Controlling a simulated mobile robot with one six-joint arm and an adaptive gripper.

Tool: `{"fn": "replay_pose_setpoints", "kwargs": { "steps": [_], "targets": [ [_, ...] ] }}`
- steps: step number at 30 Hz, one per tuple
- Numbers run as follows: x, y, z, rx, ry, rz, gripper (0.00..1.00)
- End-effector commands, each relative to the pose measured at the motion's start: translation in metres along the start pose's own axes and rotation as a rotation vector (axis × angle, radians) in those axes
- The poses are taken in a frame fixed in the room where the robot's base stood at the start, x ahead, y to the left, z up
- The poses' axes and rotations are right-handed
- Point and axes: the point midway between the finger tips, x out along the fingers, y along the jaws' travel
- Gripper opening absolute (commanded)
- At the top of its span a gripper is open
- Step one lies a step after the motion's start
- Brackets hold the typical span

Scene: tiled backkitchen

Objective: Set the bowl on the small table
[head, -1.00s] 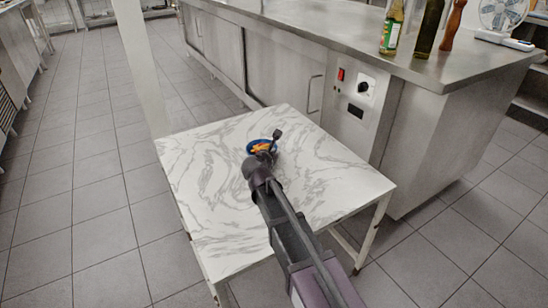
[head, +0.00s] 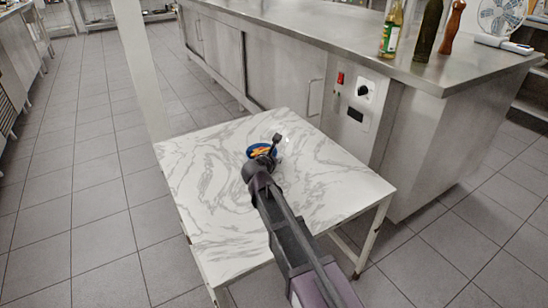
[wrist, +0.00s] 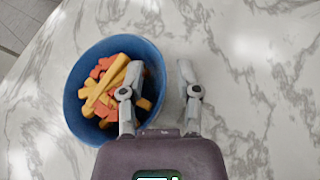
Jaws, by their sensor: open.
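The blue bowl (wrist: 72,92) holds orange and yellow sticks of food. It stands upright on the marbled top of the small table (wrist: 250,110). In the head view the bowl (head: 251,152) is partly hidden behind my gripper, near the back of the small table (head: 212,165). My gripper (wrist: 160,72) is open. In the wrist view its left finger reaches over the bowl's right rim and the right finger is outside the bowl, over the table top. I cannot tell whether either finger touches the rim.
A steel counter (head: 300,50) stands right behind the table, with a green-labelled bottle (head: 390,35), a dark bottle (head: 427,30), a wooden mill (head: 452,28) and a white fan (head: 500,18) on it. A white post (head: 140,70) rises at the table's far left corner. The rest of the table top is clear.

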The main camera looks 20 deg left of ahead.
Motion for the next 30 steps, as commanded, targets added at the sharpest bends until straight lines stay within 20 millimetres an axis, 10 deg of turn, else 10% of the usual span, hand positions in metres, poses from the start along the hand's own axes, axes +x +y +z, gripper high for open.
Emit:
{"fn": "replay_pose_setpoints", "kwargs": {
  "steps": [30],
  "targets": [
    [-0.118,0.001,0.002,0.000,0.000,0.002,0.43]
  ]
}}
